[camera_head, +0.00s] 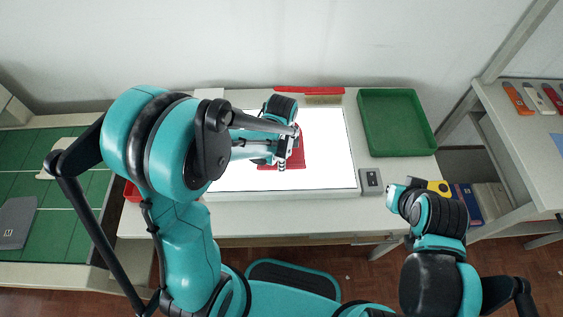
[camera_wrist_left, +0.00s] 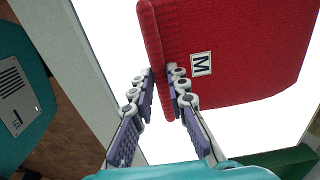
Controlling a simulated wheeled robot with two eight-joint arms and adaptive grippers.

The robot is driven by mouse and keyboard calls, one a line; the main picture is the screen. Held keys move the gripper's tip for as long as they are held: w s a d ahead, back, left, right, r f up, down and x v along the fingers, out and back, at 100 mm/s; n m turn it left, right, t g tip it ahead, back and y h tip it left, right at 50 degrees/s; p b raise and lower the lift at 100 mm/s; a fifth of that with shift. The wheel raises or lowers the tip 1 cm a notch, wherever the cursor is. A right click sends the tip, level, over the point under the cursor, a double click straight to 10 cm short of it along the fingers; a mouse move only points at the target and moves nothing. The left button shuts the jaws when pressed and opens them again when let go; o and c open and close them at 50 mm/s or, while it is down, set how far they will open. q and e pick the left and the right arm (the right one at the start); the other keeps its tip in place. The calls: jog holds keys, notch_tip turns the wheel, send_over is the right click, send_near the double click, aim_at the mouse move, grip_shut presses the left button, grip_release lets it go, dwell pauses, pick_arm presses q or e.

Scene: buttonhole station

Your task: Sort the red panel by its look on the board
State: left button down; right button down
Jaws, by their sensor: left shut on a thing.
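The red panel (camera_head: 298,156) is over the lit white board (camera_head: 330,130), mostly hidden by my left arm in the head view. In the left wrist view the red panel (camera_wrist_left: 240,45) fills the upper right, with a white label reading M. My left gripper (camera_head: 283,160) is at its left side in the head view. In the left wrist view my left gripper (camera_wrist_left: 163,85) is shut on the panel's edge, one finger on each side. I cannot tell whether the panel touches the board. My right gripper (camera_head: 392,196) is off the board at the lower right; its fingers are unclear.
An empty green tray (camera_head: 432,150) stands right of the board. A red container (camera_head: 131,192) is partly hidden behind my left arm. A grey box (camera_head: 371,188) sits by the board's lower right corner. A red strip (camera_head: 310,90) lies behind the board.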

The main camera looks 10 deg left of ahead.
pick_arm(q)
jog(key=shift+r+p, duration=1.95)
jog(key=shift+r, duration=0.6)
jog(key=shift+f, duration=0.1)
